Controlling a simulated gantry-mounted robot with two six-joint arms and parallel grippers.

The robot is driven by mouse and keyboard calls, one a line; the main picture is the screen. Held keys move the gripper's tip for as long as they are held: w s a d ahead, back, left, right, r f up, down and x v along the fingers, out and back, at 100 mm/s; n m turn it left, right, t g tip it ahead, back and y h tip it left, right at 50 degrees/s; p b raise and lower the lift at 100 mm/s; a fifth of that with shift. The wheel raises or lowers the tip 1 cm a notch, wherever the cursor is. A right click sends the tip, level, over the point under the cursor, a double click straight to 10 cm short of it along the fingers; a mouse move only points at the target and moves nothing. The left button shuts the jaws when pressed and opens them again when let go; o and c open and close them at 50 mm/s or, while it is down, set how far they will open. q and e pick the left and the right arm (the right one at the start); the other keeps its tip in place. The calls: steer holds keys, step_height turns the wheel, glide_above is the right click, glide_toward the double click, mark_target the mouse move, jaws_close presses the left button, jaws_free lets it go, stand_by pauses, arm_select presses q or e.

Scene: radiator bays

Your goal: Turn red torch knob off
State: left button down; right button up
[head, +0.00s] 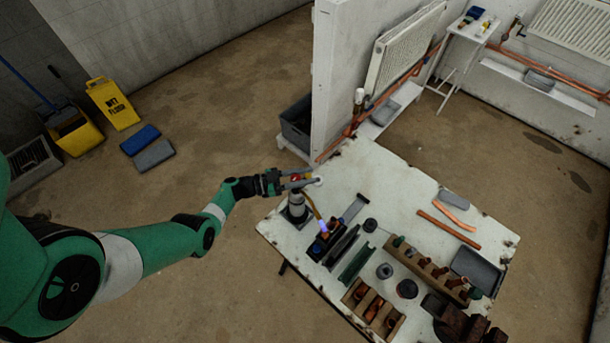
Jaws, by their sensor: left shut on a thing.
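The torch (297,207) stands upright at the left corner of the white table (350,180). Its curved brass tube runs down to the right, and a small blue-violet flame (322,227) glows at the tip. The red knob (296,178) is at the top of the torch, between the fingers of my left gripper (300,180). The left gripper comes in from the left and is shut on the red knob; its fingers partly hide the knob. My right gripper is not in view.
Right of the torch lie a flat-bladed tool (353,209), a wooden rack with copper fittings (426,266), small round pots and a grey tray (476,270). A wall panel (335,75) rises behind the table. The table's back middle is clear.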

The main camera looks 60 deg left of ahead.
arm_select(q)
steer(key=shift+c, duration=2.4)
jaws_free()
steer(key=v, duration=1.1)
steer(key=shift+s+p, duration=0.3)
steer(key=shift+s, duration=0.05)
steer(key=shift+a, duration=0.1)
